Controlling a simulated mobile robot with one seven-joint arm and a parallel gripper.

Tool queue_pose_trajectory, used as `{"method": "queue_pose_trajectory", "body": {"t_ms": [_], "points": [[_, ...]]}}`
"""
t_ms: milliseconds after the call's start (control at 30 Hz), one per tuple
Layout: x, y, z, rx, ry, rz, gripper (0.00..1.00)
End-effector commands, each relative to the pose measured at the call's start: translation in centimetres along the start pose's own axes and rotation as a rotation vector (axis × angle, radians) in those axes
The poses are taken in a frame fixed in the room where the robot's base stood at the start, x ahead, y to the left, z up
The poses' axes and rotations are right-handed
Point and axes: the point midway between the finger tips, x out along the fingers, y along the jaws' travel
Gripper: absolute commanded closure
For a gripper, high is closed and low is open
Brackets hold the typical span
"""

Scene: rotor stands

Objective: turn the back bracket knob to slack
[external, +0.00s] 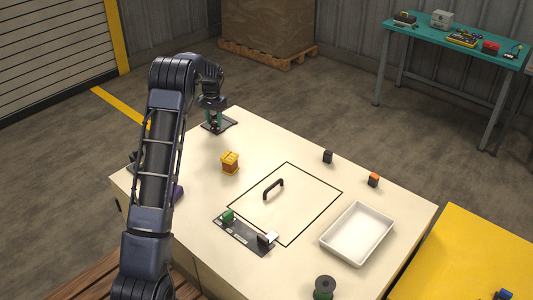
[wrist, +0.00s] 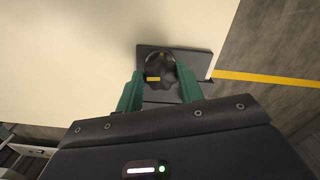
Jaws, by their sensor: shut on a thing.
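The back bracket knob (wrist: 160,69) is a dark, lobed knob with a yellow mark, seen in the wrist view between two green fingers. It sits on a dark bracket plate (wrist: 203,62). My gripper (wrist: 160,82) is shut on the knob, one finger on each side. In the external view my gripper (external: 214,118) points down at the far corner of the table, over the dark bracket plate (external: 228,126). There the knob is mostly hidden by the fingers.
The cream table (external: 200,213) carries a yellow-orange block (external: 230,162), a black handle (external: 273,188), a plate with green and white parts (external: 240,236), small dark (external: 328,156) and orange-topped (external: 373,179) cubes, a white tray (external: 357,234) and a round dark-topped thing (external: 324,286).

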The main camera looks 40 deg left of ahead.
Motion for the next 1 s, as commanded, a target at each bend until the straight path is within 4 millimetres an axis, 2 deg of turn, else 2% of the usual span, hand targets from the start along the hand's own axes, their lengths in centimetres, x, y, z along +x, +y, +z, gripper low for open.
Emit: {"method": "queue_pose_trajectory", "body": {"t_ms": [1000], "points": [[0.04, 0.32, -0.1, -0.961, -0.002, -0.001, 0.86]]}}
